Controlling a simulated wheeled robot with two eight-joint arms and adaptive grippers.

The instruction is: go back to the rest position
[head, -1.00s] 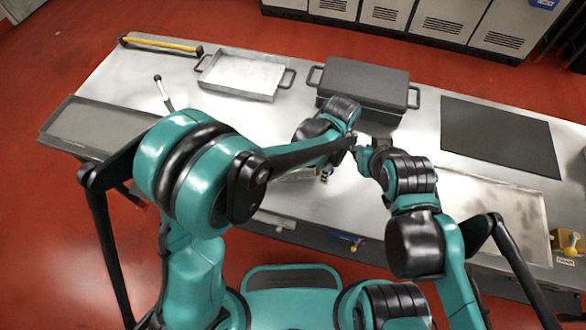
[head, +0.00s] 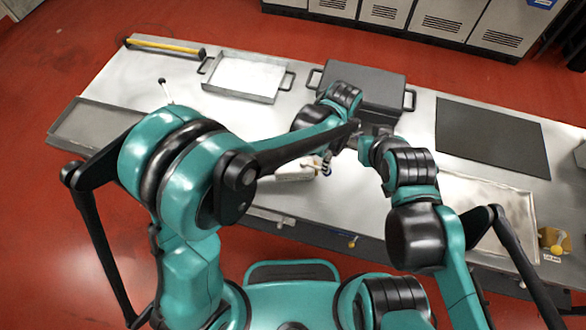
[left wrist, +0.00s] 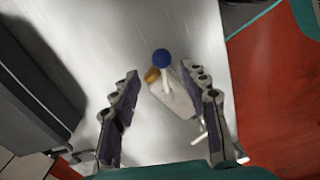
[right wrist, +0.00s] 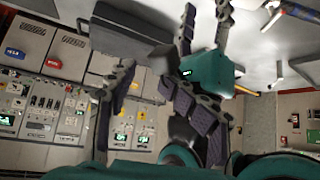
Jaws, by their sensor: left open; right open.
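In the head view my left gripper (head: 325,163) is over the middle of the table, close to my right gripper (head: 366,148). Parts of both are hidden by my arm links. In the left wrist view the left fingers (left wrist: 160,70) stand apart. A blue-knobbed stick with a pale, tan-ended block (left wrist: 178,98) shows between and beyond them, apart from the pads as far as I can tell. In the right wrist view the right fingers (right wrist: 146,76) are apart and empty. My left gripper (right wrist: 206,40) shows close by there, partly overlapping the right finger.
On the steel table (head: 440,165) are a dark lidded case (head: 362,82), a tray (head: 243,77), a black mat (head: 490,135) and a yellow-handled bar (head: 165,46). A shallow tray (head: 95,125) is at the left end. Grey cabinets (head: 440,18) stand behind.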

